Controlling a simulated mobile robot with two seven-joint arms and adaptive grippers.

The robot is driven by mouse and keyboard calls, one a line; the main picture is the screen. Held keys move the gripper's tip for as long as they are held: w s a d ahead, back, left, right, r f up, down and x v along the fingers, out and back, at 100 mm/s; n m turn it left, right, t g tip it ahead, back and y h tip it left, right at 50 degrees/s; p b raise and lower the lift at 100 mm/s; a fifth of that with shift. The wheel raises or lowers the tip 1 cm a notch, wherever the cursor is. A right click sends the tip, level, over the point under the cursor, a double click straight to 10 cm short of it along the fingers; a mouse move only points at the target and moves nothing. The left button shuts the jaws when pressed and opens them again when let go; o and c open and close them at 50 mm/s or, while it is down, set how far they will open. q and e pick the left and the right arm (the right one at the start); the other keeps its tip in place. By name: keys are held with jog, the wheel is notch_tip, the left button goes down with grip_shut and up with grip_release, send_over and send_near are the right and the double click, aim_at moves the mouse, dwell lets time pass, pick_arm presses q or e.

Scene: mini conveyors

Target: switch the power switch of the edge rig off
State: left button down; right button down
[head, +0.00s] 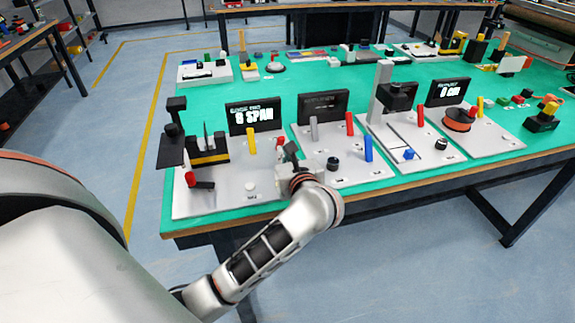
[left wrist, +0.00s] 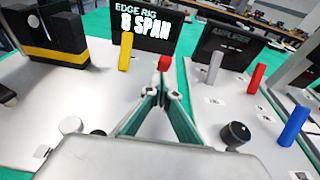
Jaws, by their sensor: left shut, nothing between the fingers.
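A small red part (left wrist: 165,63) stands below the screen's right side in the left wrist view. No label shows which part is the power switch. My left gripper (left wrist: 162,88) is shut and empty, its tips in front of that small red part; contact cannot be told. My right gripper is out of view.
The amplifier panel (head: 345,175) stands close on the right, with grey, red and blue levers and a black knob (head: 332,164). A black-and-yellow fixture (head: 208,150) stands at the rig's left. More rigs fill the table to the right.

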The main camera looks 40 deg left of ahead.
pick_arm(q)
jog(key=shift+w+a+r, duration=0.15)
jog(key=shift+w+a, duration=0.1)
jog(key=shift+a, duration=0.05)
